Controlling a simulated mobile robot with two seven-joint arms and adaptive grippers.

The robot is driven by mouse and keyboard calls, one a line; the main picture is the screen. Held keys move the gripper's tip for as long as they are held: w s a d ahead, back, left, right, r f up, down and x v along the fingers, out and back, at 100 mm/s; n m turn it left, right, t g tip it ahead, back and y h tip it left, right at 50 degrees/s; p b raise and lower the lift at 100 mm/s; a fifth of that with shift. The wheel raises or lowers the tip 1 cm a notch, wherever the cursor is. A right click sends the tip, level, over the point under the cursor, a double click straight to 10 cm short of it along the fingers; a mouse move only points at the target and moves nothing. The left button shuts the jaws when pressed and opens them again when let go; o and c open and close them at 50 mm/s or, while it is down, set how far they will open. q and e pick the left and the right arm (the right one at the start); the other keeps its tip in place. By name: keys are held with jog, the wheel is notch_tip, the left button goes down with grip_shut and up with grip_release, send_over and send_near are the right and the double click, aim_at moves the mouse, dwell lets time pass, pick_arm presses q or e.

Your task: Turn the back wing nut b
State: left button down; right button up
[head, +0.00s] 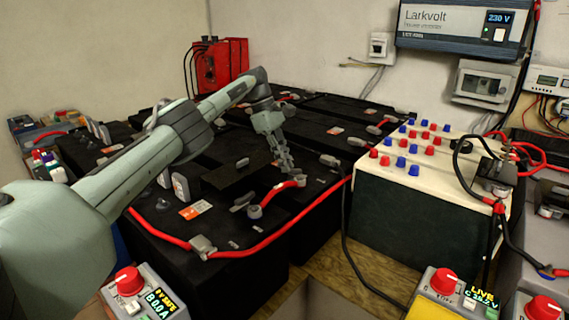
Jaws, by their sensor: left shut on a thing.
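My left gripper (286,170) reaches down over the black batteries in the middle of the head view. It is shut at the far end of a short red link (277,190), on the back wing nut b, which its fingers mostly hide. The near end of this link carries a grey terminal fitting (255,211). My right gripper is not in view.
Black batteries (225,222) with grey terminals stand close around the gripper, and a long red cable (270,240) edges them. A white-topped box with red and blue caps (440,150) stands at right. Control boxes (148,300) with red knobs sit in front.

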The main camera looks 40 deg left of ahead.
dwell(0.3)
pick_arm(q)
jog(key=c, duration=1.6)
grip_release()
notch_tip(320, 180, up, 10)
